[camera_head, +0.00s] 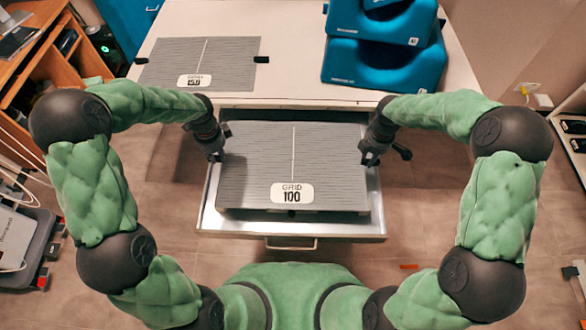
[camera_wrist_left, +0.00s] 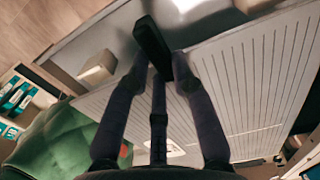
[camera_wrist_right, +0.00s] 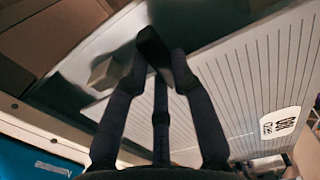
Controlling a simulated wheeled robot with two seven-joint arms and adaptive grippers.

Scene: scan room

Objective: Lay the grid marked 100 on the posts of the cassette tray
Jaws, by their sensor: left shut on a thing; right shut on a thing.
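The grey grid marked 100 (camera_head: 290,155) lies roughly level over the pulled-out cassette tray (camera_head: 377,222), its label towards me. My left gripper (camera_head: 222,142) is shut on the dark tab at the grid's left edge; the tab (camera_wrist_left: 150,40) shows between the fingers in the left wrist view. My right gripper (camera_head: 370,152) is shut on the tab at the right edge, also seen in the right wrist view (camera_wrist_right: 152,45). Pale blocks, apparently posts, show beside the grid in the left wrist view (camera_wrist_left: 97,68) and right wrist view (camera_wrist_right: 103,72). I cannot tell whether the grid touches them.
A second grey grid (camera_head: 225,62) with a blurred label lies at the left of the white table (camera_head: 290,30). Blue foam wedges (camera_head: 385,65) are stacked at its right. A wooden shelf (camera_head: 35,65) stands at the left. The tray's handle (camera_head: 291,246) faces me.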

